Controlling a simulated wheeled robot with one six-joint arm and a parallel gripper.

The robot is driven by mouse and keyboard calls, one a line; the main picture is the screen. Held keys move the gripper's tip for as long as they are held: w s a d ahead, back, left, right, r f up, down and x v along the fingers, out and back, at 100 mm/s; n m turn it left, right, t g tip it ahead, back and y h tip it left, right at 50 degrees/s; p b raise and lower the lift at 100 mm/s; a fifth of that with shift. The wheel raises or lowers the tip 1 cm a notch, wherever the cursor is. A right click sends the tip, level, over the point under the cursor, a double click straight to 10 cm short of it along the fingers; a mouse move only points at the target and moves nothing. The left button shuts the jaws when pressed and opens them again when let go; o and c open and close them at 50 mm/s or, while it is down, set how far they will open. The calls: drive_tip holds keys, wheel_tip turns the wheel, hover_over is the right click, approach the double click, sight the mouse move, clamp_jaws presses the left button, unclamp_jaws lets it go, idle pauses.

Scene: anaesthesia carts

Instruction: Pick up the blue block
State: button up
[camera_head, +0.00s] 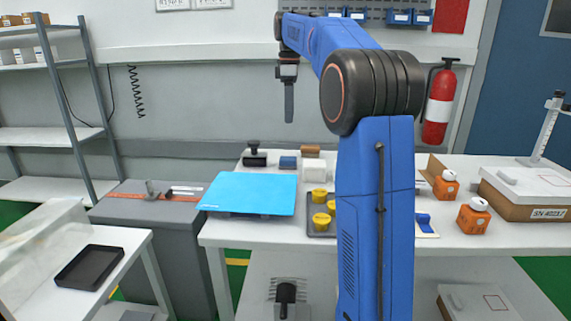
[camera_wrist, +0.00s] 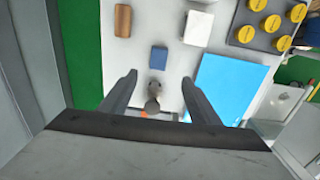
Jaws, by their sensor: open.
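The blue block (camera_head: 288,162) lies near the back of the white table, between a black-handled stamp-like object and a white block. In the wrist view the blue block (camera_wrist: 159,58) lies on the white tabletop, ahead of the fingertips and roughly centred between them. My gripper (camera_head: 289,115) hangs above the back of the table, pointing down. In the wrist view my gripper (camera_wrist: 158,82) has its two fingers apart with nothing held between them. The black-handled object (camera_wrist: 153,98) shows between the fingers, below them.
A white block (camera_head: 317,168) and a brown block (camera_head: 310,151) stand right of the blue block. A cyan sheet (camera_head: 250,194) covers the table's front left. A grey tray with yellow knobs (camera_head: 309,219) and orange containers (camera_head: 446,185) lie further right. A fire extinguisher (camera_head: 440,105) hangs on the wall.

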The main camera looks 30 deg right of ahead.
hover_over(288, 158)
drive_tip(key=f, duration=1)
drive_tip(key=shift+s+f, duration=0.25)
drive_tip(key=shift+f, duration=0.1)
drive_tip(key=shift+w+f, duration=0.15)
drive_tip(key=shift+f, duration=1.3)
drive_tip(key=shift+w+f, duration=0.1)
drive_tip(key=shift+f, duration=1.3)
drive_tip(key=c, duration=1.2)
